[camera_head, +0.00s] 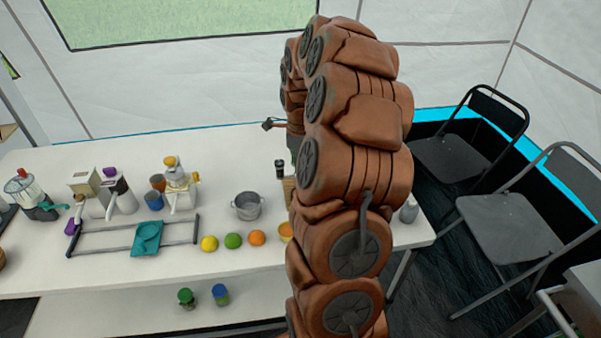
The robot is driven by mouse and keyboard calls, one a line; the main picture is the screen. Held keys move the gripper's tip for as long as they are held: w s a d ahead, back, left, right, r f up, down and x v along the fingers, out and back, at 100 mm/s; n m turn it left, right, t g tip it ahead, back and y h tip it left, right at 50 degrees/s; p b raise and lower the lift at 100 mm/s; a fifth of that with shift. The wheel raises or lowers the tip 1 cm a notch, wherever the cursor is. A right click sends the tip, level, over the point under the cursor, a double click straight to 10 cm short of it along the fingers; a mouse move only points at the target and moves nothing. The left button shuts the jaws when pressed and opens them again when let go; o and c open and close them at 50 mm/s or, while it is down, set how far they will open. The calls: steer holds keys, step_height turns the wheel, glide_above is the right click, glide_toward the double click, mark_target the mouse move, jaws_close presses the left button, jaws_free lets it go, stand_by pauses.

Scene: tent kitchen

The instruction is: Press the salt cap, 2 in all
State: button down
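No label for salt can be read. A small dark grinder-like container (280,168) stands on the white table, just left of my arm. A grey bottle or shaker (409,210) stands to the right of my arm, partly hidden by it. Two small jars, one with a green lid (186,295) and one with a blue lid (220,293), stand on the lower shelf. I cannot tell which of these is the salt. My gripper (270,124) shows only as a small dark part at the far side of the table, mostly hidden behind my arm. Its fingers cannot be made out.
The white table (110,275) holds a grey pot (247,206), a lemon (209,244), a lime (233,241), an orange (257,238), a teal cloth-like item (147,238) on a grey rack, and appliances at left. Black folding chairs (510,230) stand at right.

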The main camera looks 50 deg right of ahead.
steer(key=shift+f, duration=0.25)
steer(key=shift+r, duration=0.1)
steer(key=shift+r+b, duration=0.4)
steer(key=shift+r, duration=0.2)
steer(key=shift+f+b, duration=0.55)
steer(key=shift+f, duration=0.2)
stand_by(0.6)
steer(key=shift+r, duration=0.75)
stand_by(0.4)
steer(key=shift+r+b, duration=0.3)
steer(key=shift+r, duration=2.7)
